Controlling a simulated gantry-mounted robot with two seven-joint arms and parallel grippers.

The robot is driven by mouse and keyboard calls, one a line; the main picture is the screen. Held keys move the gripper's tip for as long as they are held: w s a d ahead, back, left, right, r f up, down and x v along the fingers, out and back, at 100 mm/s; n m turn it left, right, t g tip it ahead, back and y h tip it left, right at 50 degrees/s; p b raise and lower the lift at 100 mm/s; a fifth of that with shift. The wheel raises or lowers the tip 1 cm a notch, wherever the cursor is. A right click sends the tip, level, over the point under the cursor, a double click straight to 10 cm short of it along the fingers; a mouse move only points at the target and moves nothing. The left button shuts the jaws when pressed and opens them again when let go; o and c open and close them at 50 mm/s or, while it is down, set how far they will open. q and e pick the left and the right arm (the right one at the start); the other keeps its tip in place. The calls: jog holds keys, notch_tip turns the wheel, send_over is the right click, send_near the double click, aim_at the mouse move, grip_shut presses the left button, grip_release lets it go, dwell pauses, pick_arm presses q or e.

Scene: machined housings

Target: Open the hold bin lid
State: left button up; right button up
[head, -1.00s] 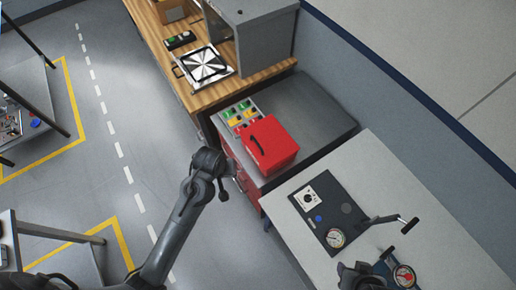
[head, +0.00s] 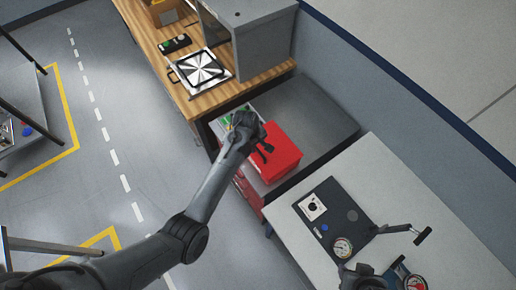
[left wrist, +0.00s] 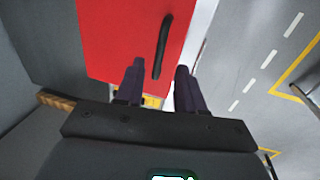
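The hold bin is a red box (head: 285,146) with a flat red lid, which looks closed in the head view. A black bar handle (left wrist: 163,45) stands on the red face in the left wrist view. My left gripper (head: 264,150) is over the near left part of the bin, hiding part of it and the handle. In the left wrist view its two dark fingers (left wrist: 160,68) are apart, with the handle's lower end between their tips in the picture. I cannot tell whether they touch it. A dark part at the head view's bottom edge may be my right arm; its fingers do not show clearly.
A button panel (head: 229,117) sits beside the bin, partly hidden by my arm. A wooden bench (head: 190,95) with a grey cabinet (head: 250,45) stands behind. A light table (head: 420,190) with a gauge panel (head: 333,216) is at right. Open floor lies left.

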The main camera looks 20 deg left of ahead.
aim_at(259, 151)
pick_arm(q)
jog(key=shift+w+d+f, duration=0.1)
jog(key=shift+w+f, duration=0.1)
jog(key=shift+f, duration=0.95)
jog(key=shift+w+d+f, duration=0.1)
jog(key=shift+w+f, duration=0.05)
jog(key=shift+f, duration=0.95)
grip_shut()
